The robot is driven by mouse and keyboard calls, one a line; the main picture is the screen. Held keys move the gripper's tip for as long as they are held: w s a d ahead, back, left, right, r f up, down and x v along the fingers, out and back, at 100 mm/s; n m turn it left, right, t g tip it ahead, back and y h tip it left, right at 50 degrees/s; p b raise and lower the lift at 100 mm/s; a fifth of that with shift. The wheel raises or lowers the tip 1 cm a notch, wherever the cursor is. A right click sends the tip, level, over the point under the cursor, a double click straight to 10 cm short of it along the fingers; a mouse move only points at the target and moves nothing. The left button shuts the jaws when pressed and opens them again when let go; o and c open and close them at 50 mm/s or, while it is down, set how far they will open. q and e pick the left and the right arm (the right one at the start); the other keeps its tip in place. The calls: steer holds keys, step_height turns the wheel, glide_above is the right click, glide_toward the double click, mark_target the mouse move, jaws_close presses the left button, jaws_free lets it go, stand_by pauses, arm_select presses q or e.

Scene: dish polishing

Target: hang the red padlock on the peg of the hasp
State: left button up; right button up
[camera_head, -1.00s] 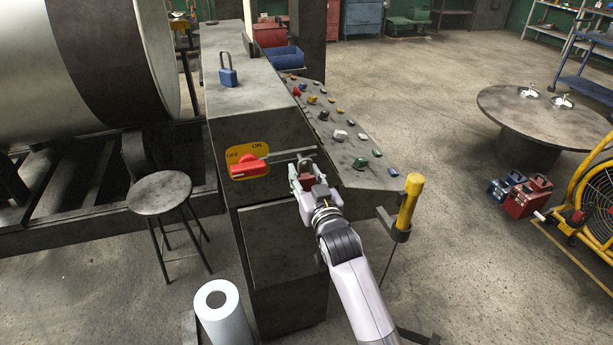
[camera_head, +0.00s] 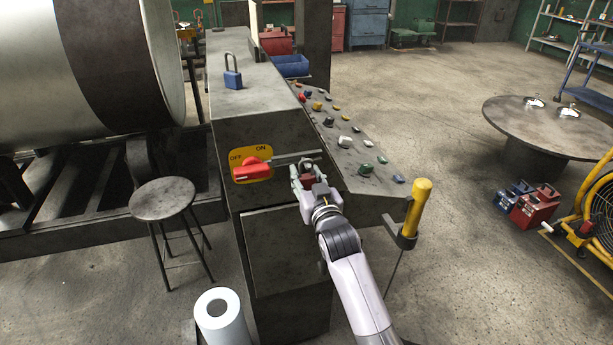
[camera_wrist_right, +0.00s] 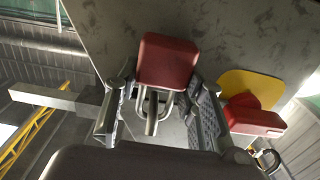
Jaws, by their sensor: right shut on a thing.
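My right gripper (camera_head: 308,181) is shut on the red padlock (camera_head: 307,180) in front of the grey cabinet, just right of the red switch handle (camera_head: 252,168). In the right wrist view the red padlock body (camera_wrist_right: 168,60) shows between the two fingers, with its metal shackle (camera_wrist_right: 151,118) beside it. A thin grey bar (camera_head: 293,160) runs from the switch toward the padlock in the head view. I cannot clearly make out the hasp's peg or whether the shackle touches the bar. My left gripper is not in view.
The switch has a yellow ON/OFF plate (camera_head: 262,152). A blue padlock (camera_head: 233,78) stands on the cabinet top. A sloped panel with coloured knobs (camera_head: 344,142) is on the right, and a yellow-handled tool (camera_head: 414,208) beside it. A stool (camera_head: 163,198) stands left.

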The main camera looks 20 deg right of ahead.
stand_by(0.3)
steer(key=o, duration=1.4)
steer(key=shift+c, duration=0.2)
steer(key=shift+f, duration=0.1)
steer(key=s, duration=1.2)
steer(key=s+f+n+g, duration=0.1)
steer(key=s+f+g, duration=0.2)
steer(key=f, duration=1)
steer(key=s+f+g, duration=0.2)
steer(key=s+f, duration=0.2)
steer(key=f, duration=0.8)
steer(key=s+f+n+g, duration=0.1)
steer(key=s+f+g, duration=0.2)
steer(key=f, duration=1)
steer(key=s+d+f+g, duration=0.2)
steer(key=s+f+g, duration=0.3)
steer(key=s+f, duration=1.3)
steer(key=s+d+f+g, duration=0.2)
steer(key=s+f, duration=0.1)
steer(key=s, duration=0.7)
steer(key=s+d+f+g, duration=0.2)
steer(key=s+f, duration=0.1)
steer(key=s, duration=0.8)
steer(key=shift+d+h, duration=0.3)
steer(key=shift+d, duration=0.1)
